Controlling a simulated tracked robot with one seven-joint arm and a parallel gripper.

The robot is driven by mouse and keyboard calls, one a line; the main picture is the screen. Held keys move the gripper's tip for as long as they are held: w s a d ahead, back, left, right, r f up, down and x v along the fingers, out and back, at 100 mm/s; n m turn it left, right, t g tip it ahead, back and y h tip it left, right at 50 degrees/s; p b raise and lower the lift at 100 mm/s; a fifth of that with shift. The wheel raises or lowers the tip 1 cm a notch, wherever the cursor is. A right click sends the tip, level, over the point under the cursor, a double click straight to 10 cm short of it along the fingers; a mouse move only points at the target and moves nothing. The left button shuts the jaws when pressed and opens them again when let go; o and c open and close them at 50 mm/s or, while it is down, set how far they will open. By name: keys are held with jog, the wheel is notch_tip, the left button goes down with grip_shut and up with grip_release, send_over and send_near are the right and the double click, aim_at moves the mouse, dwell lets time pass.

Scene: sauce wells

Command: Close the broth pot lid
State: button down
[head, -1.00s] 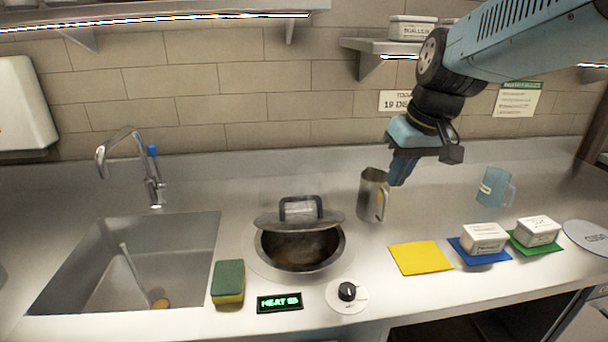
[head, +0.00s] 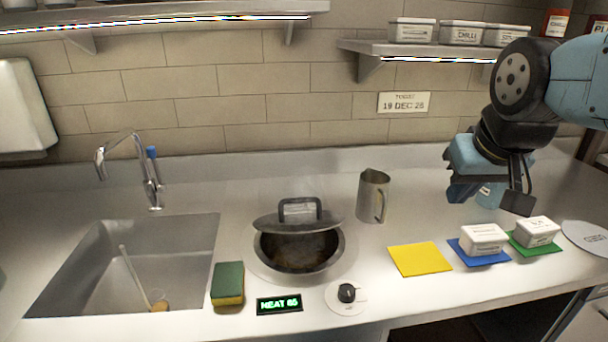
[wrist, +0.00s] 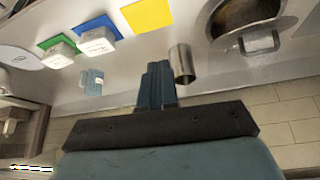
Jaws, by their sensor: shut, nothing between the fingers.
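The broth pot (head: 298,265) is set in the counter, with its dark inside showing at the front. Its lid (head: 290,222) is tilted up over the back of the pot, with a dark loop handle (head: 299,208). In the wrist view the lid (wrist: 240,27) shows at the upper right against the open pot (wrist: 284,20). My gripper (head: 454,194) is shut and empty. It hovers above the counter well right of the pot, clear of the lid. Its closed fingers also show in the wrist view (wrist: 157,72).
A metal jug (head: 371,198) stands between the pot and my gripper. White tubs (head: 484,238) sit on coloured mats at right. A knob (head: 346,293) and heat display (head: 279,304) are in front; a sponge (head: 228,283) is left.

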jog(key=w+a+r+n+g+y, duration=0.2)
jog(key=w+a+n+g, duration=0.2)
jog(key=w+a+n, duration=0.7)
jog(key=w+a+r+n+g+y, duration=0.1)
jog(key=w+a+r+n+g, duration=0.15)
jog(key=w+a+n, duration=0.8)
jog(key=a+f+m, duration=0.1)
jog(key=a+f, duration=0.1)
jog(key=f, duration=0.5)
jog(key=s+a+f, duration=0.1)
jog(key=a+f, duration=0.1)
jog(key=f, duration=0.5)
jog(key=shift+m+g, duration=0.35)
jog(key=shift+g, duration=0.1)
